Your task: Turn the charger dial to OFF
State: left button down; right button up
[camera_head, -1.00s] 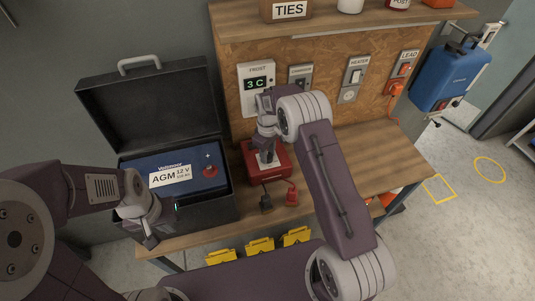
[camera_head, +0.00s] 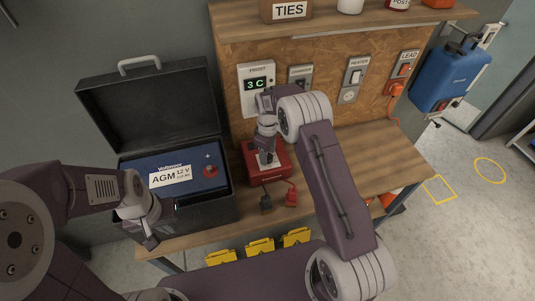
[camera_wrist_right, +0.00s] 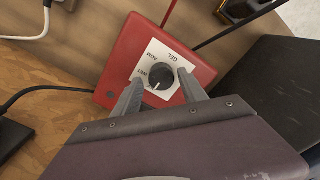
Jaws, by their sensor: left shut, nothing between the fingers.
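The red charger (camera_head: 282,166) stands on the wooden bench, partly hidden by my right arm in the head view. In the right wrist view, the charger (camera_wrist_right: 120,62) has a white label plate with a round black dial (camera_wrist_right: 163,76). GEL, AGM and WET can be read on the plate; OFF cannot be made out. The dial's white mark points toward the lower left in that view. My right gripper (camera_wrist_right: 160,80) is open, its fingers on either side of the dial with small gaps visible. My left gripper (camera_head: 150,242) is shut and empty at the black case's front edge.
The open black case (camera_head: 150,110) holds a blue AGM battery (camera_head: 172,180), left of the charger. Red and black clamps (camera_head: 291,197) lie in front of the charger. Wall switches (camera_head: 356,76) are behind. The bench's right side (camera_head: 380,155) is clear.

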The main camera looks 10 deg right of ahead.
jog(key=shift+s, duration=0.15)
notch_tip(320, 180, up, 9)
jog(key=b, duration=0.2)
dwell(0.3)
